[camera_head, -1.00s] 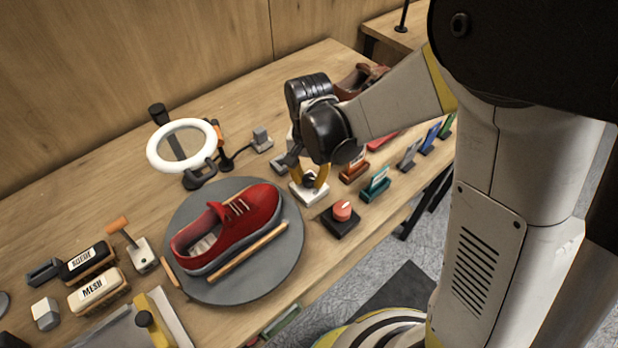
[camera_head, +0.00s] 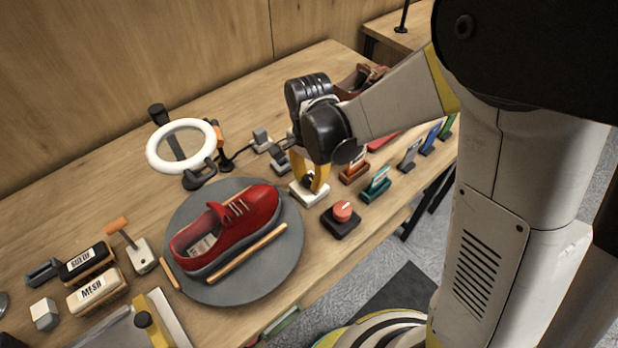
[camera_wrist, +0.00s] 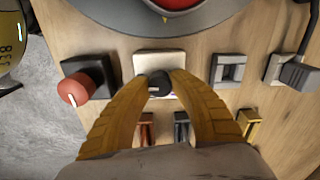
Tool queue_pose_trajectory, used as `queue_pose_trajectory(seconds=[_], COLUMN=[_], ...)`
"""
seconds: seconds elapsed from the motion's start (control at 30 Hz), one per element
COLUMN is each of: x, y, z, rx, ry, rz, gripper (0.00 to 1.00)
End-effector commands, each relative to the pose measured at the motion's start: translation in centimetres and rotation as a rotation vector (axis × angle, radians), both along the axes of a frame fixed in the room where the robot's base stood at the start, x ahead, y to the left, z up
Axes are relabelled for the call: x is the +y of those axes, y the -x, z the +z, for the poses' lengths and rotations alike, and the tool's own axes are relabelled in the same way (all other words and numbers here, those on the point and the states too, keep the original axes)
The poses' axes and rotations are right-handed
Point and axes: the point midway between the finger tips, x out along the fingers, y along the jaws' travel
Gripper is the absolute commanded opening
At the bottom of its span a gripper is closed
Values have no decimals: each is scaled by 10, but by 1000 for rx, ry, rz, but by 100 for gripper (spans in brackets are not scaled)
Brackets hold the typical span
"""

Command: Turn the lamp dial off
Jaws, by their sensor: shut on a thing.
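The lamp dial is a small black knob (camera_wrist: 160,84) on a white base; the base (camera_head: 303,197) stands right of the turntable in the head view. My gripper (camera_wrist: 160,83) points down at it, with its yellow fingers closed on both sides of the knob.
A red knob on a black base (camera_head: 342,212) sits close to the right of the dial. A red sneaker (camera_head: 235,225) lies on the grey turntable (camera_head: 287,262). Coloured holders, including a teal one (camera_head: 375,187), stand further right. Small grey blocks (camera_head: 262,140) stand behind.

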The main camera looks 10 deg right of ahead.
Motion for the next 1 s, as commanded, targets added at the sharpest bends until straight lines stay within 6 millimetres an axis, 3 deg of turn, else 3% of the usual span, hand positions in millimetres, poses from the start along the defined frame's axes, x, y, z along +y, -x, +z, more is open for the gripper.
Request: queue_pose_trajectory(seconds=[0.27,0.3,0.37,0.73,0.87,1.0], x=[0,0,0,0,0,0], y=[0,0,0,0,1,1], z=[0,0,0,5,24,56], rx=[1,1,1,0,0,0], ry=[0,0,0,0,0,0], rz=[0,0,0,1,1,1], gripper=[0,34,50,50,50,50])
